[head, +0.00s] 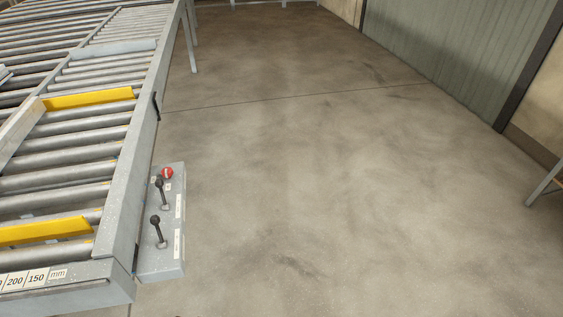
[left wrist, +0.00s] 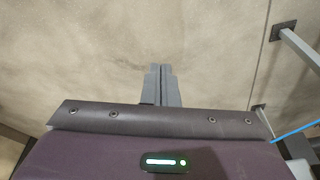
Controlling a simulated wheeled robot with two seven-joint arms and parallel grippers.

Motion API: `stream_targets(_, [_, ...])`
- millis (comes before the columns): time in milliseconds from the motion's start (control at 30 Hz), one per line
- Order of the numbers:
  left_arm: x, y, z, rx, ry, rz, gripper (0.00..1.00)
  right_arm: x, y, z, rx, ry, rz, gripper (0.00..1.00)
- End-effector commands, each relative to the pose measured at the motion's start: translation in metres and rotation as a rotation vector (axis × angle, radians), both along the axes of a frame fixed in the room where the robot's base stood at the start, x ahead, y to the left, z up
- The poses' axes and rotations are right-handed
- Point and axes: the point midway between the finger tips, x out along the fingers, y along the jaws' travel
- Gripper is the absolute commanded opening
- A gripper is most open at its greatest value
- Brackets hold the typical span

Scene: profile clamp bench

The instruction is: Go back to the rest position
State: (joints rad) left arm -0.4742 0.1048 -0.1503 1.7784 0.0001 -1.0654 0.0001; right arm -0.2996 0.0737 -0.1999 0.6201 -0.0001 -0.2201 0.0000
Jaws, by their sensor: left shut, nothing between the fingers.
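My left gripper (left wrist: 161,84) shows in the left wrist view, its two grey fingers together with nothing between them. It is in front of a plain wall or floor surface, apart from anything else. A dark purple body with a rivet strip and a green light fills the lower part of that view. Neither gripper shows in the head view, and my right gripper is not seen at all.
A roller bench (head: 135,190) with yellow bars (head: 90,98) stands at the left. A control box (head: 166,250) with two black levers and a red button (head: 167,173) is on its side.

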Motion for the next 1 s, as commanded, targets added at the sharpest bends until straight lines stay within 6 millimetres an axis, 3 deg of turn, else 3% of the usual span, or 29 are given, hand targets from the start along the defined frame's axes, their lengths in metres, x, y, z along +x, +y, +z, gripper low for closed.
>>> stream_targets(33, [-0.011, 0.002, -0.047, 0.003, 0.022, -0.002, 0.00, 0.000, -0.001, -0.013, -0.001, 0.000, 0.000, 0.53])
stream_targets(200, [-0.059, 0.009, -0.160, 0.007, 0.062, -0.011, 0.00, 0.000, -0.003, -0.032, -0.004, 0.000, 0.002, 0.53])
stream_targets(300, [-0.098, 0.015, -0.217, 0.011, 0.086, -0.016, 0.00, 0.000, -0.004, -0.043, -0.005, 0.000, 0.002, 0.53])
stream_targets(433, [-0.150, 0.025, -0.273, 0.015, 0.110, -0.022, 0.00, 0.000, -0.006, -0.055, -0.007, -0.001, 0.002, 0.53])
stream_targets(600, [-0.201, 0.035, -0.310, 0.018, 0.130, -0.028, 0.00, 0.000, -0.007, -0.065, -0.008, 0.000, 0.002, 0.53])
stream_targets(700, [-0.216, 0.038, -0.318, 0.019, 0.134, -0.030, 0.00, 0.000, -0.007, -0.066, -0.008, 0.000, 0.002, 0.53])
stream_targets(1000, [-0.220, 0.039, -0.319, 0.019, 0.136, -0.031, 0.00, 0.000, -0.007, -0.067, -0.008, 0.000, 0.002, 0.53])
